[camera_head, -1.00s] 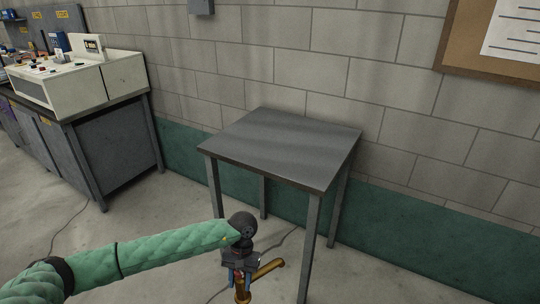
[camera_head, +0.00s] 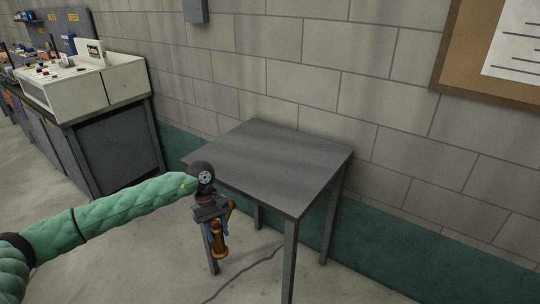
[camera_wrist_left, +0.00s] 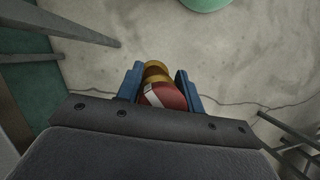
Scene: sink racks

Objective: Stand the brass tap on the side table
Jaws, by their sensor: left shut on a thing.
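The brass tap (camera_head: 219,246) hangs below my left gripper (camera_head: 214,225) in the head view. My left gripper is shut on it, in front of the side table's near left leg and below the level of the top. In the left wrist view the tap (camera_wrist_left: 156,72) shows between the blue fingers (camera_wrist_left: 160,88), with a red and white top end and brass behind it. The side table (camera_head: 270,160) has a bare dark grey square top and stands by the wall. My right gripper is in neither view.
A workbench (camera_head: 115,150) with a pale control console (camera_head: 95,90) stands at the left. A block wall is behind the table, with a notice board (camera_head: 460,55) at the upper right. A cable (camera_head: 245,270) lies on the open concrete floor.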

